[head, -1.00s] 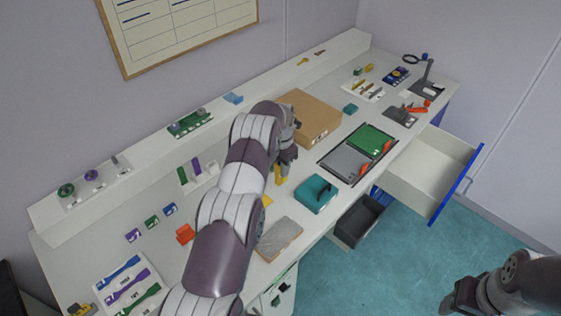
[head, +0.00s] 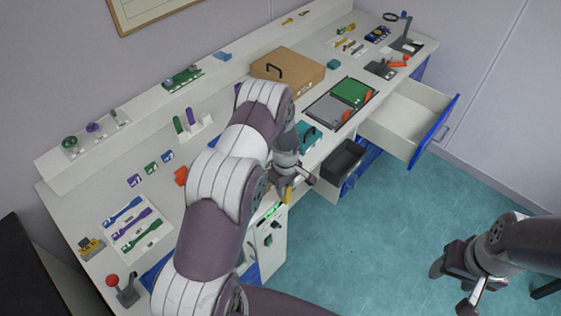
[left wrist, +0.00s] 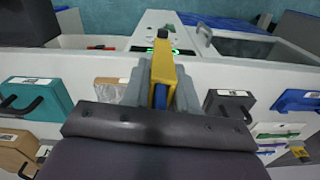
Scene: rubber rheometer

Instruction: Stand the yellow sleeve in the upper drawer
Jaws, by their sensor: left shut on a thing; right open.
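My left gripper (head: 287,176) is shut on the yellow sleeve (head: 288,196). It holds the sleeve pointing down, near the bench's front edge and above a white unit with a green display. The left wrist view shows the sleeve (left wrist: 163,72) between the fingers, with a blue part beside it. An open white drawer with a blue front (head: 436,128) stands out from the bench at the right, well away from the sleeve; its visible inside looks empty. My right gripper (head: 468,270) is open and empty over the floor at lower right.
A teal case (head: 309,136) is close behind the gripper. The wrist view shows another open compartment (left wrist: 245,48) at right.

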